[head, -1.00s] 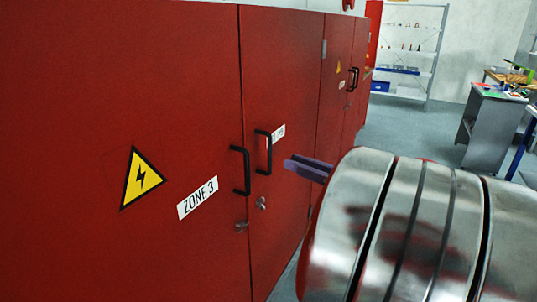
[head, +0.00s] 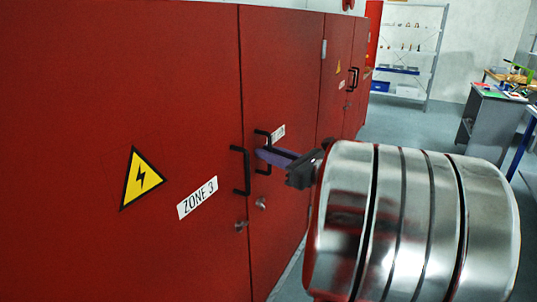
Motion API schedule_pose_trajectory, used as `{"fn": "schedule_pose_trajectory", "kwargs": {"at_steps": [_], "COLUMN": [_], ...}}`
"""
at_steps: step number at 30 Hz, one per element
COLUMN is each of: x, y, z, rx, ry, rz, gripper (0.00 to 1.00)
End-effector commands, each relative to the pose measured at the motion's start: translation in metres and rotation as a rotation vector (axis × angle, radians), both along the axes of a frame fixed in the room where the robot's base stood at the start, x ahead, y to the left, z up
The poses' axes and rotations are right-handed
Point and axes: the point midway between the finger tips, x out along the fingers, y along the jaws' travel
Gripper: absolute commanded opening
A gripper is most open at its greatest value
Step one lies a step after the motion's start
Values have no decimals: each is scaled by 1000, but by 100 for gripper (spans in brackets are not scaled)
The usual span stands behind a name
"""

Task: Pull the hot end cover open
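Red cover doors fill the left and middle of the head view. The left door (head: 120,80) carries a black bar handle (head: 246,172) at its right edge. The right door (head: 282,75) has its own black bar handle (head: 259,133) just across the seam. Both doors look closed. My gripper (head: 264,156) reaches in from the right, its purple fingers at the right door's handle and overlapping the handle's middle. Whether the fingers straddle or touch the bar, and how far apart they are, is unclear. Which door is the hot end cover is not readable.
The left door bears a "ZONE 3" label (head: 198,198) and a yellow warning triangle (head: 142,178). More red doors (head: 338,80) continue further back. A grey shelf rack (head: 412,48) and a workbench (head: 488,120) stand at the back right, with open floor before them.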

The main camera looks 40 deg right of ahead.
Motion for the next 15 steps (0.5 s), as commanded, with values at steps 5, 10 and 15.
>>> {"fn": "schedule_pose_trajectory", "kwargs": {"at_steps": [5, 10, 15], "x": [0, 0, 0], "y": [0, 0, 0], "z": [0, 0, 0], "rx": [0, 0, 0], "ry": [0, 0, 0], "rz": [0, 1, 1], "gripper": [15, 3, 0]}}
